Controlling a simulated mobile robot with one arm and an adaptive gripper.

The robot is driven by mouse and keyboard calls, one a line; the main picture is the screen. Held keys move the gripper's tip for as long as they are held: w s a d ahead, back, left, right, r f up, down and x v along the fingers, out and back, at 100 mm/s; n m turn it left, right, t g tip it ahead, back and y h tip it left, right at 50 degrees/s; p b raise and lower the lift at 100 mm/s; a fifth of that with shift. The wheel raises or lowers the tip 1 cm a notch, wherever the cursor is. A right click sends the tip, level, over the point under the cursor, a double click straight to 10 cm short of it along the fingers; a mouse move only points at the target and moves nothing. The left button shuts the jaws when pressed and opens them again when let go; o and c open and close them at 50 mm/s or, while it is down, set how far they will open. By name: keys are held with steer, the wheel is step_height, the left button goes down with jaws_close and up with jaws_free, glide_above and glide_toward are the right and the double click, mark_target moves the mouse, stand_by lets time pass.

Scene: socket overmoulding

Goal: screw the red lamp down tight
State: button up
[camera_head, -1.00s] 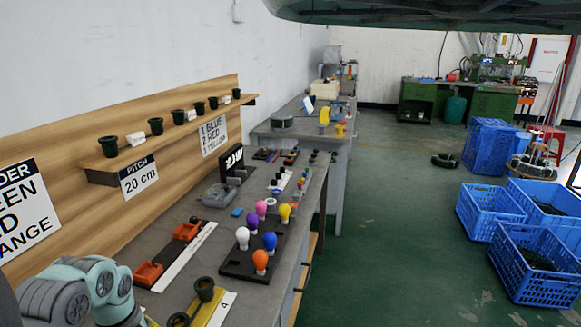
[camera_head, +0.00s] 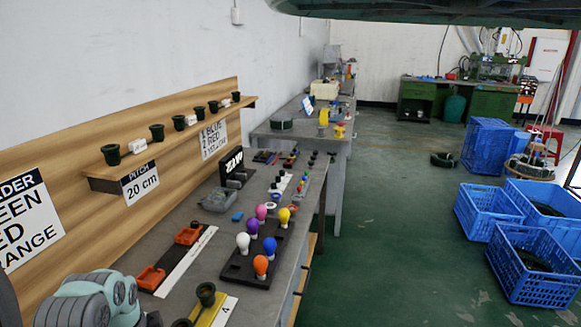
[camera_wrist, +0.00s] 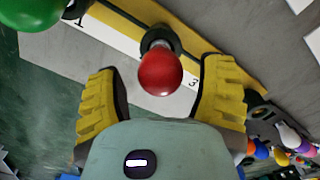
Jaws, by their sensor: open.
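The red lamp (camera_wrist: 160,74) is in the wrist view, its bulb toward the camera and its base in a dark socket (camera_wrist: 158,40) on a yellow-and-white strip (camera_wrist: 118,31). My gripper (camera_wrist: 162,88) is open, with one yellow finger on each side of the red bulb. Gaps show between the bulb and both fingers. How far the lamp is screwed in cannot be told. The red lamp and my gripper do not show in the head view, where only part of my arm is at the lower left.
A green lamp (camera_wrist: 28,10) is at the upper left of the wrist view. In the head view a dark rack (camera_head: 236,267) holds several coloured lamps. Empty sockets (camera_head: 206,293) stand nearby. A wooden shelf (camera_head: 101,176) bears small pots. Blue crates (camera_head: 522,284) stand on the floor.

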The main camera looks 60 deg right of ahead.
steer(key=n+p, duration=0.1)
steer(key=n, duration=0.8)
steer(key=shift+n, duration=0.3)
